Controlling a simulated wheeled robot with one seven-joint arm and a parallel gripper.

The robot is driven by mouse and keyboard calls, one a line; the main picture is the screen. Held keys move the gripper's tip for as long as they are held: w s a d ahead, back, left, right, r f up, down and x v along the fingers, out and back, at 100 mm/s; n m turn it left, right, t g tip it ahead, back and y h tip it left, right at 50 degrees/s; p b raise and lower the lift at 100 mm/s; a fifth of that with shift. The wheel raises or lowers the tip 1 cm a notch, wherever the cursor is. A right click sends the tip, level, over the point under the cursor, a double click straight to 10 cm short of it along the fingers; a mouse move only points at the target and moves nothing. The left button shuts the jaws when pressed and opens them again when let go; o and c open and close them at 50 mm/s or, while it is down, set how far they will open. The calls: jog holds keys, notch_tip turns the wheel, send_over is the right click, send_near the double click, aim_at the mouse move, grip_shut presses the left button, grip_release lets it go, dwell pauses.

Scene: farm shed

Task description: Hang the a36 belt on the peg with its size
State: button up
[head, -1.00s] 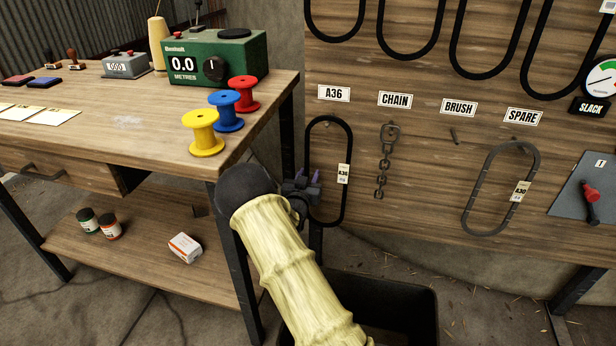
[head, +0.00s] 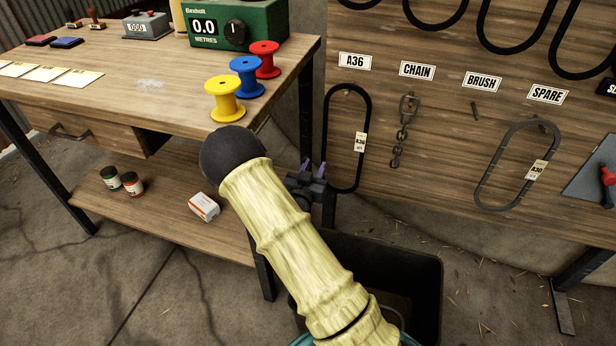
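The black a36 belt (head: 325,125) hangs as a long upright loop on the board under the A36 sign (head: 355,61). Its cream tag (head: 360,142) is on the right side of the loop. My gripper (head: 313,169) is just left of the belt's lower half, in front of the bench's corner. Its two purple fingertips stand apart with nothing seen between them. My sleeved forearm hides part of the gripper.
A chain (head: 402,135) hangs under CHAIN, the BRUSH peg (head: 475,110) is bare, and a grey A30 belt (head: 487,180) hangs under SPARE. A dark bin (head: 427,268) stands below. The bench (head: 150,95) with spools is at left.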

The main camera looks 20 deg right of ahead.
jog(key=v, duration=0.5)
jog(key=shift+p, duration=0.4)
jog(key=shift+s+a, duration=0.1)
jog(key=v, duration=1)
dwell(1.0)
dwell(0.4)
